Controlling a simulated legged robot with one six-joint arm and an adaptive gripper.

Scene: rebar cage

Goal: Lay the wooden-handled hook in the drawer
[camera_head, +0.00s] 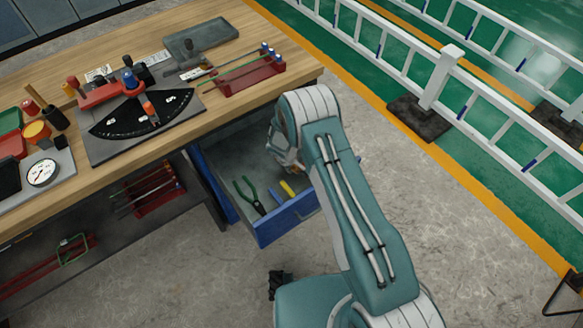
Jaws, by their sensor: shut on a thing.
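The blue drawer (285,219) is pulled out from under the right end of the workbench. Green-handled pliers (250,196) and tools with blue and yellow handles lie in it. My gripper (291,162) is over the drawer's back right part, small and partly hidden by my arm. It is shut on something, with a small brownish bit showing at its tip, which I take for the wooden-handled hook. The hook's shape cannot be made out, and I cannot tell whether it touches the drawer.
The wooden bench top (215,110) holds a black dial plate (140,118), a red rack of rods (250,78) and a grey tray (200,38). Red racks stand on the shelf below. A white railing (440,75) runs at right.

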